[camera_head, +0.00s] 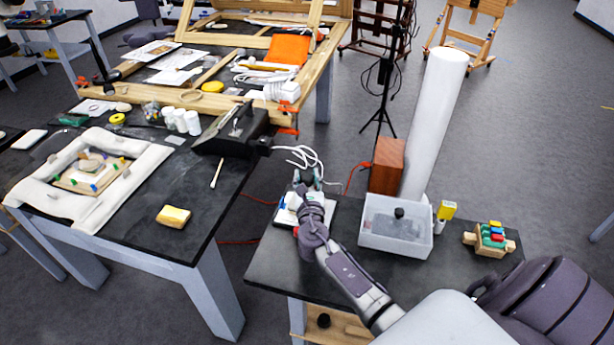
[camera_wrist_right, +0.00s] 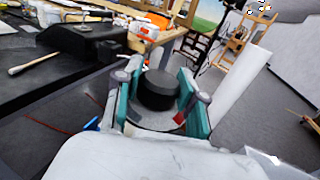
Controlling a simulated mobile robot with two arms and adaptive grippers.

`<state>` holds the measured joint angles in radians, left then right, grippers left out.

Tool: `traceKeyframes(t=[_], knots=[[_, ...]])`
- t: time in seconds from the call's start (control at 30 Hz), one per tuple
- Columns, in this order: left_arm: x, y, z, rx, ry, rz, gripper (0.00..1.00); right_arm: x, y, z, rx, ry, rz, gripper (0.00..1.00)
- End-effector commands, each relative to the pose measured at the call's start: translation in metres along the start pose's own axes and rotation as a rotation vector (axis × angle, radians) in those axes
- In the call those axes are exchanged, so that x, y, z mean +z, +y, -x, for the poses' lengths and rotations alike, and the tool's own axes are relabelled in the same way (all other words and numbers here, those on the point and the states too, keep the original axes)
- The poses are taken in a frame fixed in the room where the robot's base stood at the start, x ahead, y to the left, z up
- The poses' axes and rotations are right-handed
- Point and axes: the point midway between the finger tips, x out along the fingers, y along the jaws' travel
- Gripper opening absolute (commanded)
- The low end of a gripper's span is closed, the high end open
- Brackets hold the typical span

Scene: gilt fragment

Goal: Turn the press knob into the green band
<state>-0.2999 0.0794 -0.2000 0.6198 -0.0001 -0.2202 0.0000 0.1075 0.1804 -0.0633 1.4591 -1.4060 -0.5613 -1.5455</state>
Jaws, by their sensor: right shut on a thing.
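My right gripper (camera_head: 306,180) is over a small white press (camera_head: 285,215) at the back left of the front black table. In the right wrist view, its two teal-padded fingers (camera_wrist_right: 160,98) stand on either side of the round black press knob (camera_wrist_right: 158,88) and are shut on it. A pale dial face with a small red patch (camera_wrist_right: 179,118) shows below the knob. I cannot make out the green band or a pointer. My left gripper is not in view.
A brown box (camera_head: 387,165) and white column (camera_head: 436,110) rise behind. A cluttered table (camera_head: 150,240) lies left.

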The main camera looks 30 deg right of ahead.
Motion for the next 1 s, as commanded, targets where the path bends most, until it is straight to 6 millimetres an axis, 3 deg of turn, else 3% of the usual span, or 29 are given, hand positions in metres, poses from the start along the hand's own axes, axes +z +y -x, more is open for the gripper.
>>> traceKeyframes(t=[0.73, 0.77, 0.9, 1.0], knots=[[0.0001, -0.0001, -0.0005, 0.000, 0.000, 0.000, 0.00, 0.0004, 0.0001, -0.0004, -0.083, -0.001, 0.000, 0.05], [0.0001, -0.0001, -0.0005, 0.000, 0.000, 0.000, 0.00, 0.0004, 0.0001, -0.0004, -0.083, -0.001, 0.000, 0.45], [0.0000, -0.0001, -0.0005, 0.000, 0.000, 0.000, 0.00, 0.0004, 0.0000, -0.0004, -0.083, -0.001, 0.000, 0.66], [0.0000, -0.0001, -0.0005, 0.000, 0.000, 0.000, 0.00, 0.0003, -0.0001, -0.0004, -0.083, -0.001, 0.000, 0.66]])
